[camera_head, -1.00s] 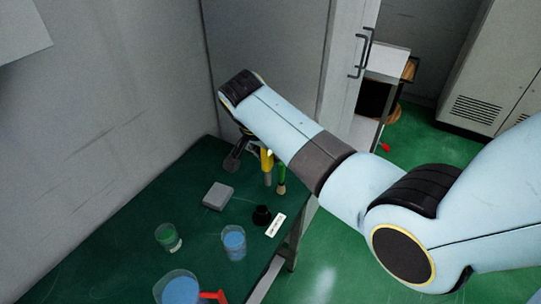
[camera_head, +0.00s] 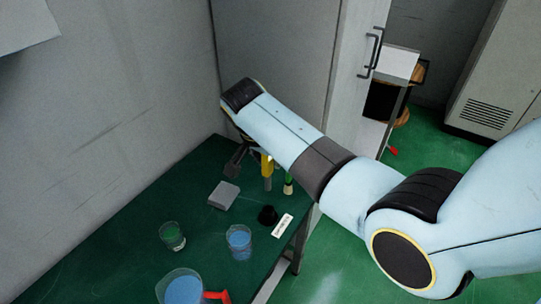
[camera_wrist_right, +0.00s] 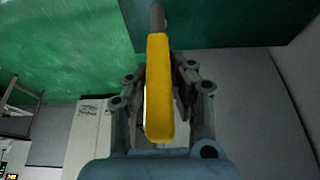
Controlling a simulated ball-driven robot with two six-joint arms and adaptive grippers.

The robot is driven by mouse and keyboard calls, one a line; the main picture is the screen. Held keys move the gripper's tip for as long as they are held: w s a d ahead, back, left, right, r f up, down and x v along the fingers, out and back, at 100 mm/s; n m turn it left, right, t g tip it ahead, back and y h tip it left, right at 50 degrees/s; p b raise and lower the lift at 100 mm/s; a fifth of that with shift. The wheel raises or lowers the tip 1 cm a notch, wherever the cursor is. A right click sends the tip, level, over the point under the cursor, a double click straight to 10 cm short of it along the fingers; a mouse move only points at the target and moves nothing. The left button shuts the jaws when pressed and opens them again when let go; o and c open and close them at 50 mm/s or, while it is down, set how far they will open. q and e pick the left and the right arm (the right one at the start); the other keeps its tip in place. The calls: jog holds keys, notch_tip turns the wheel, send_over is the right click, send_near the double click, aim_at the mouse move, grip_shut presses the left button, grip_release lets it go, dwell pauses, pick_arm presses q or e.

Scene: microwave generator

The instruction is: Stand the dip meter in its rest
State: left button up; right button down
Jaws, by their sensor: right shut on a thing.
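The dip meter (camera_wrist_right: 159,90) is a yellow bar with a grey rod at its far end. My right gripper (camera_wrist_right: 162,72) is shut on it, with a finger on each side of the yellow body. In the head view the dip meter (camera_head: 267,167) hangs below my right wrist with its grey end downward, partly hidden by my arm. A small black round holder (camera_head: 268,215), which may be the rest, stands on the green table beside a white label. The dip meter's tip appears behind the holder and apart from it. My left gripper is not in view.
A grey box (camera_head: 224,195), a green-filled beaker (camera_head: 172,237), a blue-filled beaker (camera_head: 239,243) and a blue jug (camera_head: 182,287) with a red handle stand on the table (camera_head: 110,255). A green-handled tool (camera_head: 289,183) is close to the dip meter. The wall bounds the left.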

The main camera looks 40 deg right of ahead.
aim_at(271, 170)
jog(key=shift+f+b, duration=0.75)
jog(key=shift+f, duration=0.7)
jog(key=shift+p, duration=0.65)
dwell(0.5)
jog(key=shift+f, duration=0.1)
jog(key=shift+f+b, duration=0.35)
notch_tip(271, 170, down, 9)
jog(key=b, duration=0.7)
dwell(2.7)
jog(key=c, duration=1.1)
grip_release()
jog(key=v, duration=1.2)
jog(key=shift+a+f, duration=0.1)
